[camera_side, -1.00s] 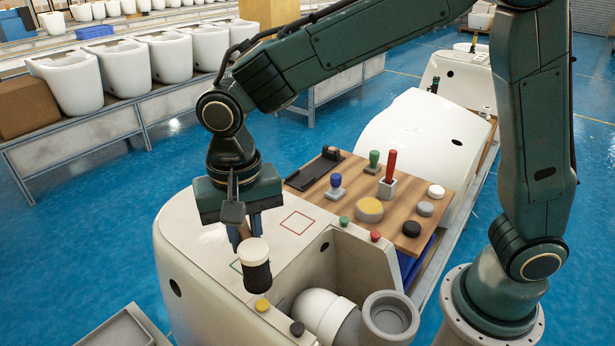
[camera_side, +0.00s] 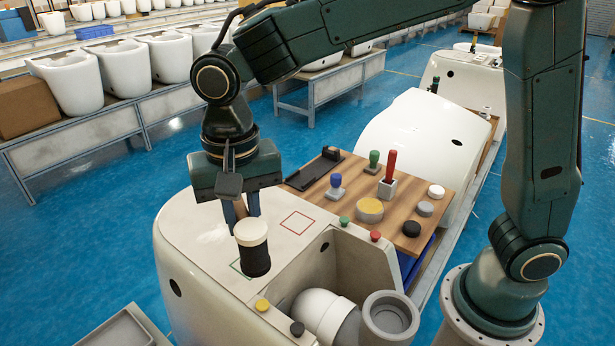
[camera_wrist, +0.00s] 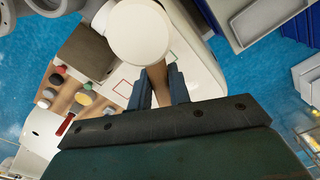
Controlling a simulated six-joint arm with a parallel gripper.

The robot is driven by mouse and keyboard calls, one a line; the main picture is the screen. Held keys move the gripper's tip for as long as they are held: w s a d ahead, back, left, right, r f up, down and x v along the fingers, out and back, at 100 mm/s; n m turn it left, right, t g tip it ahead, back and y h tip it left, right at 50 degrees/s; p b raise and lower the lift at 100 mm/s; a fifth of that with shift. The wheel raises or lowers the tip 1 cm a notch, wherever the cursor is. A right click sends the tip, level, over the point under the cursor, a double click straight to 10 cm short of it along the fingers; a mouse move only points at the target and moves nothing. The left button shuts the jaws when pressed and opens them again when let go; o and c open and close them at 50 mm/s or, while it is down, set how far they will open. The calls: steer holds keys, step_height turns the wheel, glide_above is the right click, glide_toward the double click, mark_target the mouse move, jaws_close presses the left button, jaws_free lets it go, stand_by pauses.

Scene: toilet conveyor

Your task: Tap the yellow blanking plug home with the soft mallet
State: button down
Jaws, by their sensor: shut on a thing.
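My gripper (camera_side: 241,208) is shut on the wooden handle of the soft mallet (camera_side: 253,250). The mallet has a black head with a cream face and stands upright over the white ceramic body, by the green outlined square. In the wrist view my gripper (camera_wrist: 158,88) has the handle between its blue fingers, and the mallet's round cream face (camera_wrist: 140,34) covers part of the scene. The yellow blanking plug (camera_side: 262,305) sits at the near rim, below and in front of the mallet head, apart from it. I cannot tell how deep it is seated. I cannot make it out in the wrist view.
Black (camera_side: 297,328), red (camera_side: 375,236) and green (camera_side: 344,221) plugs sit on the same rim. A wooden board (camera_side: 405,190) with stamps and round pucks lies behind. A pipe (camera_side: 388,318) sticks out in front. A red outlined square (camera_side: 297,222) is bare.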

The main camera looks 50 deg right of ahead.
steer(key=shift+f, duration=0.25)
steer(key=shift+f, duration=1.05)
steer(key=shift+f, duration=0.2)
step_height(320, 180, down, 6)
steer(key=shift+f, duration=0.15)
steer(key=shift+r, duration=2.7)
steer(key=shift+r, duration=0.1)
steer(key=shift+w+a+r+n, duration=0.15)
steer(key=shift+a+r+n, duration=0.35)
steer(key=shift+n, duration=0.5)
steer(key=shift+w+a+r+n, duration=0.1)
steer(key=shift+a+r+n, duration=0.45)
steer(key=shift+n, duration=0.45)
steer(key=shift+w+a+r+n, duration=0.15)
steer(key=shift+a+r+n, duration=0.2)
steer(key=shift+r+n, duration=0.5)
steer(key=shift+f, duration=0.4)
steer(key=shift+f, duration=1.15)
